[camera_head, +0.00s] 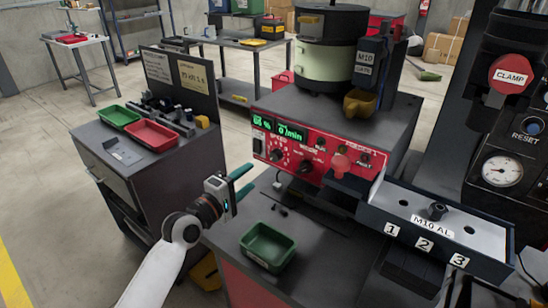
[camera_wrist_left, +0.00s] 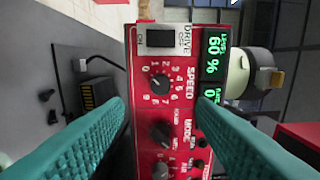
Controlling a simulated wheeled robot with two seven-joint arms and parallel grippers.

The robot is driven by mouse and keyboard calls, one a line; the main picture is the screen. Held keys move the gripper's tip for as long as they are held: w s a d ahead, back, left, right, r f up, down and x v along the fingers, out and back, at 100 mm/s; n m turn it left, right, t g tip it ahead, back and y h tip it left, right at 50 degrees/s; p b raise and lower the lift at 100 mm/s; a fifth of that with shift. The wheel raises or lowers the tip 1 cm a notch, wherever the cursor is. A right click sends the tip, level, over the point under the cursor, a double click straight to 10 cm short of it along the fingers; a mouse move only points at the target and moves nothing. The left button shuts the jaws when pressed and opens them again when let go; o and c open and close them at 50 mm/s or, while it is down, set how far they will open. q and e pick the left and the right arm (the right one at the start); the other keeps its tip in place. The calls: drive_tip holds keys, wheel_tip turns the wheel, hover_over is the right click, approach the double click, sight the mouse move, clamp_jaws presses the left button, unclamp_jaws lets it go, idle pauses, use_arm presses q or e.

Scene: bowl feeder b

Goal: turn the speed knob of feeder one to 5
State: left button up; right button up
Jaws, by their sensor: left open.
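Feeder one's red control panel (camera_head: 325,148) faces me below the bowl. Its black speed knob (camera_head: 276,155) sits at the panel's lower left; in the left wrist view the speed knob (camera_wrist_left: 160,84) has a ring of numbers beside it, and its exact setting is too small to read surely. My left gripper (camera_head: 245,181) is open and empty, left of and below the panel, apart from it. In the left wrist view its teal fingers (camera_wrist_left: 162,108) frame the panel, with the speed knob just above the gap between the tips. My right gripper is not in view.
The mode knob (camera_wrist_left: 160,133) is close to the speed knob. The green display (camera_head: 290,131) is above the knobs, reading 60 % and 0 /min. A green tray (camera_head: 253,259) stands on the bench below my gripper. A part rack (camera_head: 377,227) juts out at right.

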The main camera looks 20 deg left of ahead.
sight(273, 158)
use_arm(q)
drive_tip(key=x, duration=0.9)
drive_tip(key=shift+w+d, duration=0.2)
drive_tip(key=shift+w, duration=0.35)
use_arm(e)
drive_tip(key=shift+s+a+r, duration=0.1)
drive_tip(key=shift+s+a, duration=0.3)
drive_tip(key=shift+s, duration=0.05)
use_arm(q)
drive_tip(key=c, duration=1)
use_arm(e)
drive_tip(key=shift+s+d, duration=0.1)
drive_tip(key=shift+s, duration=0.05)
